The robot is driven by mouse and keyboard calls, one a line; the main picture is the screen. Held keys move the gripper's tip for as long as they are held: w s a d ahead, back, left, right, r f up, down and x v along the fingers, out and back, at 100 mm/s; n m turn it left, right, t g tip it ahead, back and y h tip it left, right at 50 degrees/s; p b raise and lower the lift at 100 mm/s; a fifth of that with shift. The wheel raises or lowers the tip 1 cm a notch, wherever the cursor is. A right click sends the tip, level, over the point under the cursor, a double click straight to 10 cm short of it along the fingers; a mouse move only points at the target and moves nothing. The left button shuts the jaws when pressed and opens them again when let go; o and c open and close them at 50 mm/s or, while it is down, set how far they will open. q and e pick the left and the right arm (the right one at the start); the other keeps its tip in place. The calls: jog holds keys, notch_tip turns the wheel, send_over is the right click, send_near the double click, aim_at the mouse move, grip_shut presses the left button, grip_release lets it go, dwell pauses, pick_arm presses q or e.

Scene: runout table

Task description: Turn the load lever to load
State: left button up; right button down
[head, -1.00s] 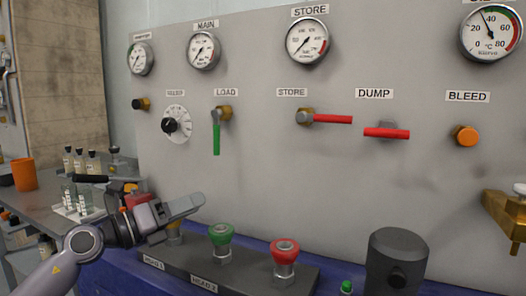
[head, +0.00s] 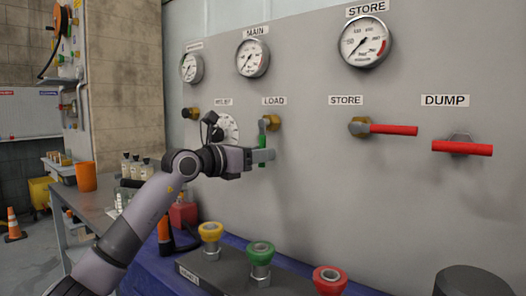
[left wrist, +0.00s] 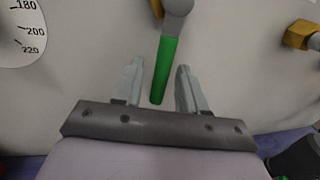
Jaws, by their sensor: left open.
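The load lever (head: 262,141) has a green handle that hangs straight down from a brass valve under the LOAD label (head: 274,100) on the grey panel. In the left wrist view the green handle (left wrist: 164,70) hangs between the two fingers, with a gap on each side. My left gripper (head: 262,156) is at the lever's lower part and partly covers it in the head view. It also shows in the left wrist view (left wrist: 158,82), open around the handle and not closed on it. My right gripper is not in view.
The red STORE lever (head: 392,129) points right and the red DUMP handle (head: 462,148) lies level. A dial (head: 230,128) is left of the lever, partly behind my gripper. Yellow (head: 210,232), green (head: 260,252) and red (head: 329,279) knobs stand below.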

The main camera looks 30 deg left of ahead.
pick_arm(q)
jog(key=shift+w+d, duration=0.2)
jog(key=shift+w, duration=0.35)
grip_shut()
